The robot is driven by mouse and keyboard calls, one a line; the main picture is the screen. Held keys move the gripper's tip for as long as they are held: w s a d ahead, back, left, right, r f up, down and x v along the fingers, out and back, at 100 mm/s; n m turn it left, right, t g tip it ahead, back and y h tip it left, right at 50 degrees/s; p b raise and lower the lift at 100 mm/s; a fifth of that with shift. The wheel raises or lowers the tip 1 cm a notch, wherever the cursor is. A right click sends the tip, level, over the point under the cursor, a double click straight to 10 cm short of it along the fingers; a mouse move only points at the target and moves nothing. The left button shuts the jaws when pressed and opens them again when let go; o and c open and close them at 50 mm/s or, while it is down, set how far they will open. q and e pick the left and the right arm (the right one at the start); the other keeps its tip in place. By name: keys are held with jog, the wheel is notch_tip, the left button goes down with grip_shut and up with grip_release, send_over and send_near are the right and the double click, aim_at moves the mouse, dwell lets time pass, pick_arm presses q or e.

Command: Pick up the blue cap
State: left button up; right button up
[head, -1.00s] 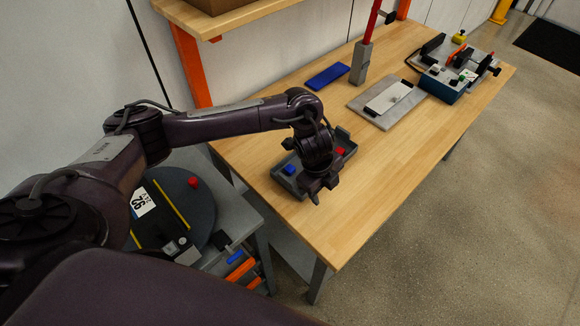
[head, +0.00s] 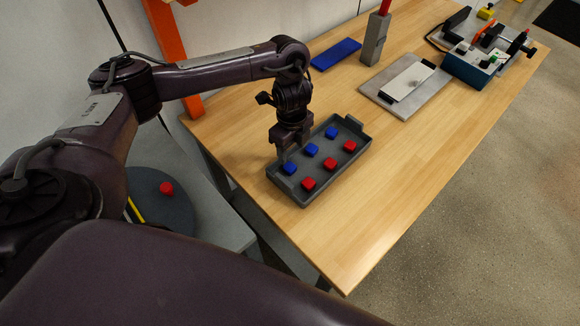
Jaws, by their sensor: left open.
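A grey tray (head: 330,192) on the wooden bench holds three blue caps and three red caps. The blue caps sit in the row on the left: a near one (head: 289,168), a middle one (head: 311,150) and a far one (head: 331,132). The red caps (head: 329,165) sit in the row on the right. My left gripper (head: 286,156) is open and points down over the tray's left edge, close to the near blue cap. I cannot tell whether it touches that cap. My right gripper is not in view.
A blue flat block (head: 336,54) and a grey post (head: 375,40) stand behind the tray. A grey plate with a white panel (head: 407,82) and a fixture (head: 478,68) lie farther right. A round turntable (head: 168,215) with a red cap (head: 166,188) is at lower left.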

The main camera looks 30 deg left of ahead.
aim_at(290, 166)
pick_arm(q)
jog(key=shift+s+d+f, duration=0.1)
jog(key=shift+s+f, duration=0.1)
jog(key=shift+f, duration=0.3)
jog(key=shift+s+f, duration=0.2)
jog(key=shift+f, duration=0.25)
jog(key=f, duration=0.1)
jog(key=f+b, duration=0.1)
jog(key=f, duration=0.1)
jog(key=shift+s+f+b, duration=0.25)
jog(key=shift+s+b, duration=0.05)
jog(key=shift+w+f, duration=0.1)
jog(key=shift+f, duration=0.3)
jog(key=shift+r, duration=0.1)
jog(key=shift+c, duration=1)
jog(key=c, duration=0.7)
jog(key=shift+c, duration=0.7)
jog(key=shift+r, duration=0.1)
